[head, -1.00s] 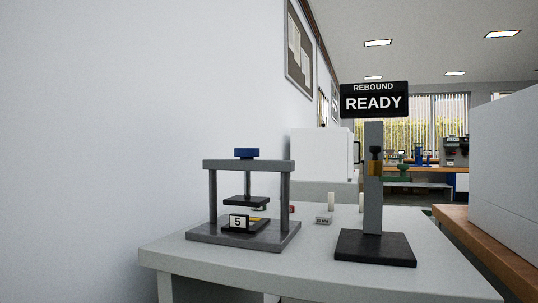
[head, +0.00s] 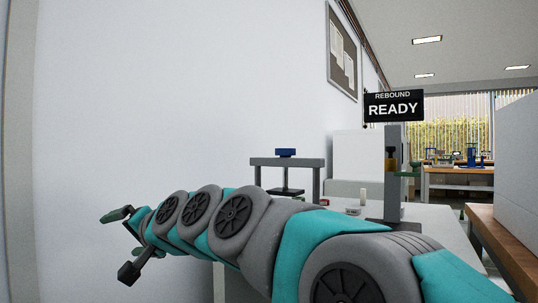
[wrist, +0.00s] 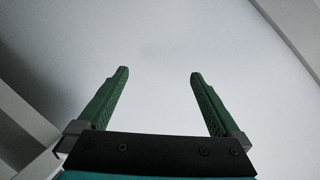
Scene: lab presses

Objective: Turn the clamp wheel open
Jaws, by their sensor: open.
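The clamp wheel (head: 286,153) is a small blue knob on top of the grey press frame (head: 268,162) in the head view. The press stands on the light table beyond my arm, which hides its base and part of its lower half. My gripper (wrist: 158,73) is open and empty in the wrist view, its two green fingers spread before a plain pale surface. In the head view it is at the far left end of my arm, well apart from the wheel and pointing away from it.
The rebound stand (head: 393,165), with a black sign (head: 393,107) reading "REBOUND READY", stands right of the press. A white box (head: 359,155) is behind. A plain wall (head: 180,90) runs along the left. A wooden bench (head: 500,240) stands at the right.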

